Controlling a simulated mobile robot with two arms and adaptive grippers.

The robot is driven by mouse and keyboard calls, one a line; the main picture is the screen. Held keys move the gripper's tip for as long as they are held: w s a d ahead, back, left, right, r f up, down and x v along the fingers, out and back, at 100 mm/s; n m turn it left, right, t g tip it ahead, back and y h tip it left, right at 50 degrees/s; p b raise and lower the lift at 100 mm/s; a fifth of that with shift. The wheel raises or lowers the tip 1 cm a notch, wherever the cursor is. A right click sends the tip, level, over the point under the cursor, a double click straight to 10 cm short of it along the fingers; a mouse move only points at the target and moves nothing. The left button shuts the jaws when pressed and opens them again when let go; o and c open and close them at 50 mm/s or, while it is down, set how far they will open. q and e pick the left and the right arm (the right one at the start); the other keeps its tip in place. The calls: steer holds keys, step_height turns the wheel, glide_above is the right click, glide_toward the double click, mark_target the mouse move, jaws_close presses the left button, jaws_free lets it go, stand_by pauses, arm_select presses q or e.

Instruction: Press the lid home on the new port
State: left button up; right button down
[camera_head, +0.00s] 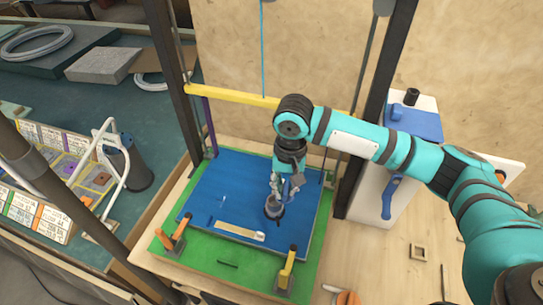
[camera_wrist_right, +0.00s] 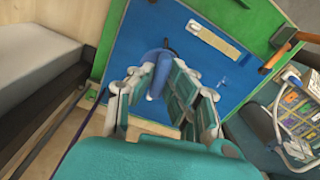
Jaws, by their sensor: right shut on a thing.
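My right gripper (camera_head: 283,187) points down over the right part of a blue sheet (camera_head: 222,185), at a small dark round port (camera_head: 273,212). In the right wrist view my gripper (camera_wrist_right: 160,88) is closed around a rounded blue piece (camera_wrist_right: 158,62), which looks like the lid. A dark curved edge shows just beyond it on the blue sheet (camera_wrist_right: 205,70). The fingers hide much of the lid and port, so I cannot tell whether the lid is fully seated. My left gripper is out of view.
A pale wooden strip (camera_head: 238,231) lies on the sheet. A yellow bar (camera_head: 232,96) crosses behind, between dark posts. A white cabinet (camera_head: 372,195) stands right.

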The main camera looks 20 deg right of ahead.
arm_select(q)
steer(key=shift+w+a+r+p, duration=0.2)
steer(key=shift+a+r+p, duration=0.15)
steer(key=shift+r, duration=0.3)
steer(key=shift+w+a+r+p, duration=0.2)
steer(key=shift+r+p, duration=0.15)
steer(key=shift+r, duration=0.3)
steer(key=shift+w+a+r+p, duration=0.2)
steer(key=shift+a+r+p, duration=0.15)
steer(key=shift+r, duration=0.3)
arm_select(e)
steer(key=shift+w+a+f+m, duration=0.35)
steer(key=shift+w+f, duration=0.35)
steer(key=shift+f, duration=0.25)
steer(key=shift+w+a+f+m, duration=0.2)
steer(key=shift+w+f+m, duration=0.2)
steer(key=shift+w+f, duration=0.45)
steer(key=shift+w+a+f+m, duration=0.35)
steer(key=shift+w+f, duration=0.2)
steer(key=shift+f, duration=0.55)
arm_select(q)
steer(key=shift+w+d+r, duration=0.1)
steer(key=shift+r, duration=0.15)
arm_select(e)
steer(key=shift+p, duration=0.4)
arm_select(q)
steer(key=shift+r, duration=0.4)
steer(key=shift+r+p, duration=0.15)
steer(key=shift+p, duration=0.25)
